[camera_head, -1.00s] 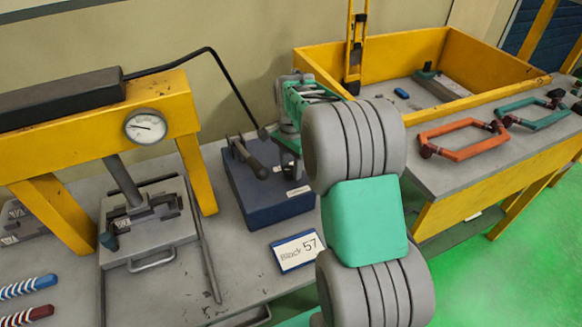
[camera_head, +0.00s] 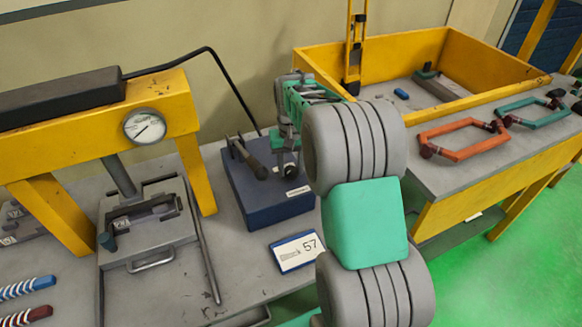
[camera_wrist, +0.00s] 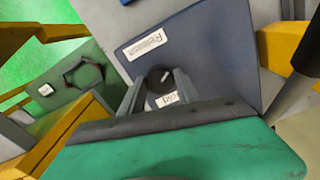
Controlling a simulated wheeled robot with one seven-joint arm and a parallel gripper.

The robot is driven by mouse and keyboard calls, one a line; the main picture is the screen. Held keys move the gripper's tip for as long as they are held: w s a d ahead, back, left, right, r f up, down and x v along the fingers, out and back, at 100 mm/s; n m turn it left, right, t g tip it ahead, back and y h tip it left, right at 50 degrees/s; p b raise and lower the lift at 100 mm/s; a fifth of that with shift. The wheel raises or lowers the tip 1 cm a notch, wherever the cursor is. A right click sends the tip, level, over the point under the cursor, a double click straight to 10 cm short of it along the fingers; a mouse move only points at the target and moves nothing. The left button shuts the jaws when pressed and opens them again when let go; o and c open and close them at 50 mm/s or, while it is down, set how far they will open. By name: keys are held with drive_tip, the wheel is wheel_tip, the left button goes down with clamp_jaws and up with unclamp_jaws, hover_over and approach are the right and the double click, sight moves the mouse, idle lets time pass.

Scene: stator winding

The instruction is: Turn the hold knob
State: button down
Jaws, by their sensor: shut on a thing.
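The hold knob (camera_wrist: 160,79) is a small dark round knob with a white mark, on top of a blue box (camera_head: 247,206). In the wrist view it sits between the two grey fingers of my gripper (camera_wrist: 158,82), which is shut on it. A white label reading "Hold" upside down (camera_wrist: 168,99) lies beside the knob, and a "Release" label (camera_wrist: 147,45) is farther off on the box. In the head view my gripper (camera_head: 286,165) reaches down to the box's right part and hides most of the knob.
A dark lever (camera_head: 252,158) stands on the box's left part. A yellow press with a dial gauge (camera_head: 145,126) is to the left. A sign with "57" (camera_head: 297,251) is in front. A yellow-walled bin (camera_head: 400,45) and orange frame (camera_head: 462,140) are at right.

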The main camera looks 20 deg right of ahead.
sight(292, 170)
drive_tip(key=n, duration=1.1)
drive_tip(key=shift+d+n, duration=0.1)
drive_tip(key=shift+n, duration=0.3)
idle(0.3)
drive_tip(key=c, duration=0.9)
unclamp_jaws()
wheel_tip(292, 170, up, 8)
drive_tip(key=shift+f+b, duration=0.1)
drive_tip(key=shift+b, duration=0.5)
